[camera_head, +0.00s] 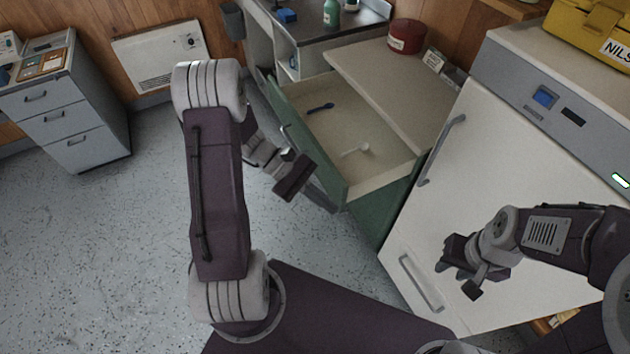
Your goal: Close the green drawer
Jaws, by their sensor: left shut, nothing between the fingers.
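The green drawer (312,155) is pulled out of the green cabinet, with its pale inside showing. My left gripper (294,178) is shut and empty, just in front of the drawer's green front. I cannot tell whether it touches the front. It and my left arm hide part of the front. My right gripper (463,275) looks open and empty, in front of the white fridge door, away from the drawer.
The white fridge (450,200) stands close to the drawer's right. A pale countertop (385,85) with a red tin (406,36) is above the cabinet. A sink unit (315,35) is behind left. A grey drawer unit (75,110) is far left. The speckled floor (110,240) is clear.

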